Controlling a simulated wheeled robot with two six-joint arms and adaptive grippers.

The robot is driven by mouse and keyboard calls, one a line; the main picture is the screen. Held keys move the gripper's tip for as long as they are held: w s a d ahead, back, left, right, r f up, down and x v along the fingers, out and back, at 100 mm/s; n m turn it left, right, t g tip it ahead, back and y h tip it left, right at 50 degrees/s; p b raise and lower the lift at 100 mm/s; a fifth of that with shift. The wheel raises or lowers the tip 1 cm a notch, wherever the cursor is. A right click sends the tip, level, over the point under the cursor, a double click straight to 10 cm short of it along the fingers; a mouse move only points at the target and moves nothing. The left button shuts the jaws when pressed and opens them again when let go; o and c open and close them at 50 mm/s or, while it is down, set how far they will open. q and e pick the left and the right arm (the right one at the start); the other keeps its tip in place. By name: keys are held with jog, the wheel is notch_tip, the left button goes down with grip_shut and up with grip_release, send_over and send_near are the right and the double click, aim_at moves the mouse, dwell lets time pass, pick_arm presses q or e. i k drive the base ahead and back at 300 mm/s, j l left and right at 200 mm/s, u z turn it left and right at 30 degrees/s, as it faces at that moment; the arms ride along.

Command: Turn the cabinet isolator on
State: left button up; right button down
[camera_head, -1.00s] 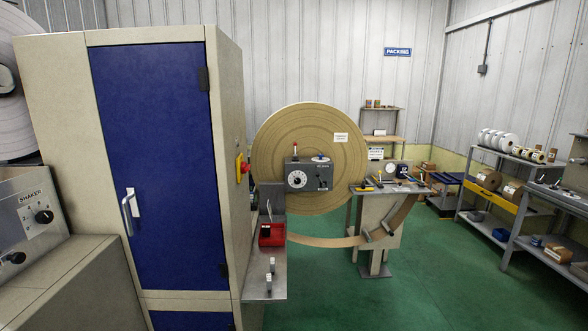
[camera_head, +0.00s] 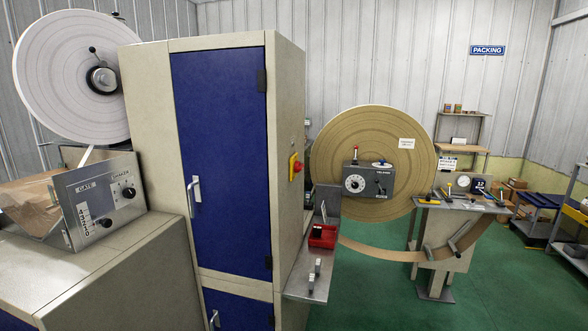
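The cabinet (camera_head: 286,130) is tall and cream, with a blue upper door (camera_head: 220,160) that is shut and has a white handle (camera_head: 196,189). The isolator (camera_head: 295,167), a red rotary knob on a yellow plate, sits on the cabinet's right side face. It is seen at a steep angle, so its on or off position cannot be told. Neither of my grippers shows in the head view.
A steel shelf (camera_head: 302,285) with a red bin (camera_head: 322,236) juts out below the isolator. A large brown roll with a grey control box (camera_head: 368,181) stands behind. A shaker panel (camera_head: 97,203) is at left. Green floor (camera_head: 390,309) is open at right.

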aim_at(298, 167)
jog(key=i+l+u, duration=0.1)
jog(key=u, duration=0.35)
jog(key=l+u, duration=0.1)
jog(key=u, duration=0.35)
jog(key=i+l+u, duration=0.1)
jog(key=u, duration=0.35)
jog(key=i+l+u, duration=0.1)
jog(key=l+u, duration=0.15)
jog(key=l, duration=0.45)
jog(key=l+u, duration=0.2)
jog(key=l, duration=0.5)
jog(key=l+u, duration=0.25)
jog(key=l, duration=0.45)
jog(key=l+u, duration=0.2)
jog(key=l, duration=0.5)
jog(key=k+l+u, duration=0.25)
jog(key=l, duration=0.4)
jog(key=i+l, duration=0.05)
